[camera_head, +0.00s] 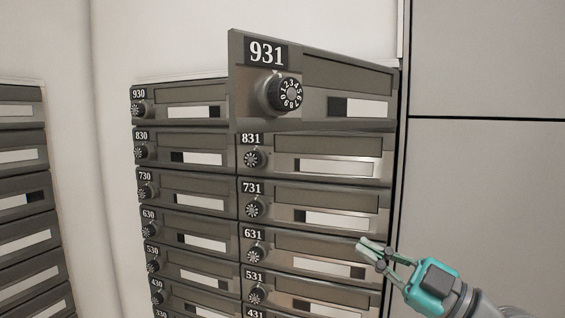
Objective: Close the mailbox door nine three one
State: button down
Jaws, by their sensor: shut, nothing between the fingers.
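The mailbox door 931 (345,77) is at the top right of the mailbox block. It stands open, swung out towards me, with its free edge at the left and its right edge by the block's right side. It carries a black number plate and a round numbered dial (285,93). My gripper (366,246) is at the lower right, in front of door 631 and well below door 931. Its fingers are shut, with nothing held, and do not touch door 931. The inside of box 931 is hidden behind its door.
Door 930 (180,98) at the left and door 831 (317,158) below look shut. More shut doors with dials fill the columns beneath. Another mailbox block (22,190) stands at the far left. A plain grey panel wall (485,190) is at the right.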

jog(key=s+a+r+n+g, duration=0.1)
jog(key=s+r+n+g, duration=0.4)
jog(key=s+r+n, duration=0.4)
jog(key=s+a+r+n+g, duration=0.1)
jog(key=s+r+n+g, duration=0.5)
jog(key=r, duration=0.5)
jog(key=n, duration=0.1)
send_near(250, 127)
jog(key=s+a, duration=0.3)
jog(key=w+a, duration=0.2)
jog(key=shift+w+a+f+y, duration=0.25)
jog(key=shift+a+y, duration=0.05)
jog(key=shift+w+a, duration=0.3)
jog(key=shift+w, duration=0.15)
jog(key=shift+w+a, duration=0.1)
jog(key=shift+a, duration=0.05)
